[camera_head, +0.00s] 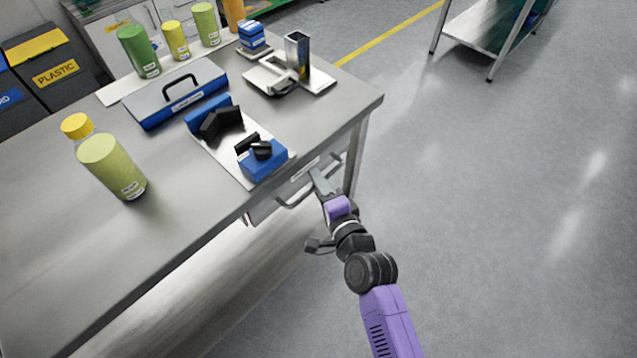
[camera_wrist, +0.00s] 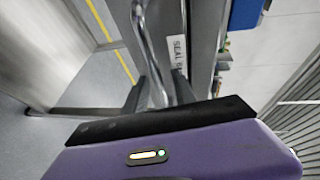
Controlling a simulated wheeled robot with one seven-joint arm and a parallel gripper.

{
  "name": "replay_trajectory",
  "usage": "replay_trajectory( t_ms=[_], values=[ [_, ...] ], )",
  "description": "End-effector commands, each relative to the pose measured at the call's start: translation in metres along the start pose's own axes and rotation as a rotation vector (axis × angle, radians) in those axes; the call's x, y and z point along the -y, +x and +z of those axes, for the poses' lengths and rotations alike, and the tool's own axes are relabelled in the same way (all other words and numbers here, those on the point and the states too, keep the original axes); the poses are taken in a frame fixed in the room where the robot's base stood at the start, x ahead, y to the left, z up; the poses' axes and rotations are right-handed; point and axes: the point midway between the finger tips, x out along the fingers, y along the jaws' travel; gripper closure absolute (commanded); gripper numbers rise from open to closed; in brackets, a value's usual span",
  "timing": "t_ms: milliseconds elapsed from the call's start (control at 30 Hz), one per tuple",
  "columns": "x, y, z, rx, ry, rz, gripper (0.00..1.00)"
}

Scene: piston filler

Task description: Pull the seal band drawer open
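The seal band drawer (camera_head: 263,208) is under the front edge of the grey workbench, with a bar handle (camera_head: 292,203) across its front. In the wrist view, the handle (camera_wrist: 146,45) and a white label reading "SEAL" (camera_wrist: 177,53), partly cut off, show close up. My gripper (camera_head: 318,182) is at the handle, and its hand hides part of the drawer front. In the wrist view, my gripper's (camera_wrist: 158,95) two dark fingers are apart, with the handle bar between them. I see a gap beside the bar; I cannot make out firm contact. The drawer looks shut.
The workbench (camera_head: 60,215) holds a yellow-capped bottle (camera_head: 108,160), a blue case (camera_head: 178,95), a plate with blue and black blocks (camera_head: 262,160) near the edge above the drawer, and a metal fixture (camera_head: 297,55). Floor (camera_head: 480,230) to the right is clear. A cart (camera_head: 485,30) stands far off.

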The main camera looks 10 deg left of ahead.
Motion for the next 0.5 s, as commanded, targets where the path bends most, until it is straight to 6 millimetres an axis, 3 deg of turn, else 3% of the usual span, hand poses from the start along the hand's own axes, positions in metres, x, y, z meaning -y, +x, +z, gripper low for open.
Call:
replay_trajectory(
  t_ms=[233, 400, 500],
  values=[
    [0.0000, 0.0007, -0.0002, 0.000, 0.000, 0.000, 0.68],
    [0.0000, 0.0006, -0.0002, 0.000, 0.000, 0.000, 0.99],
    [0.0000, 0.0005, -0.0002, 0.000, 0.000, 0.000, 1.00]
  ],
)
